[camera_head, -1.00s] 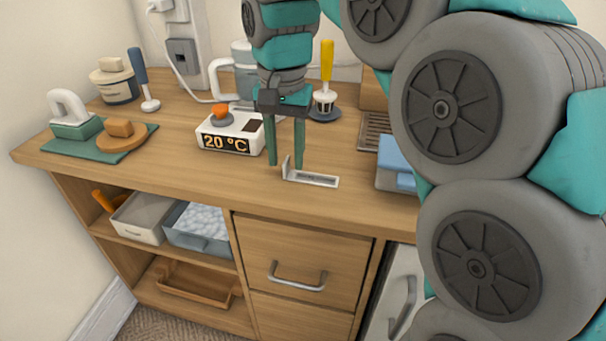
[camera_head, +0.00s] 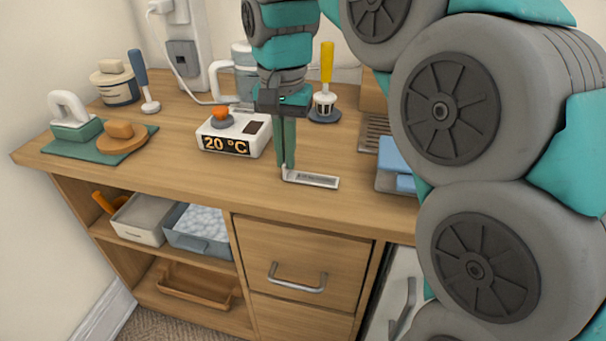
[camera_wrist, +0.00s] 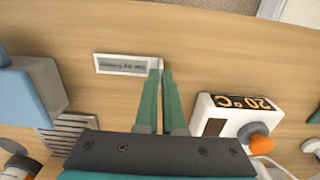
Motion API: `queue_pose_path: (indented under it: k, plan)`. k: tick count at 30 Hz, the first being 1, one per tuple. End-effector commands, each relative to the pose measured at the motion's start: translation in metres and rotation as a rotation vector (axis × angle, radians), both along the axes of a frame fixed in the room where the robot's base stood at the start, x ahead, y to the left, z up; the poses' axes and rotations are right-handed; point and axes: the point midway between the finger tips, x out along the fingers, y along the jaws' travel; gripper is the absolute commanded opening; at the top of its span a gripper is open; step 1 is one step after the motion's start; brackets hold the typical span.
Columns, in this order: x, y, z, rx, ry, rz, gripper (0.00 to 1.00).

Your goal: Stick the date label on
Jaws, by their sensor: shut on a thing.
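The date label (camera_head: 316,181) is a pale, flat strip with dark print and an upright tab at its left end. It lies on the wooden worktop near the front edge. In the wrist view the label (camera_wrist: 120,65) lies left of my fingertips, its print too small to read surely. My gripper (camera_head: 286,168) points straight down with its green fingers together on the upright tab, which they mostly hide. In the wrist view my gripper (camera_wrist: 161,74) is closed at the label's right end.
A white temperature unit (camera_head: 234,137) reading 20 °C stands behind left of my gripper. A blue box (camera_head: 396,168) is to the right. Front-left worktop is clear; a drawer (camera_head: 295,255) is below.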

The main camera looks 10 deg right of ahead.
Motion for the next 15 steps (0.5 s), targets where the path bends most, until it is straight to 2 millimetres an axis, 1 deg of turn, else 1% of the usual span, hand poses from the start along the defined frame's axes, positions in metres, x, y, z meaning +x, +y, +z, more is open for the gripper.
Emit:
queue_pose_path:
  k: [15]
  plan:
    - [0.001, 0.0, 0.029, -0.001, -0.002, -0.001, 0.0]
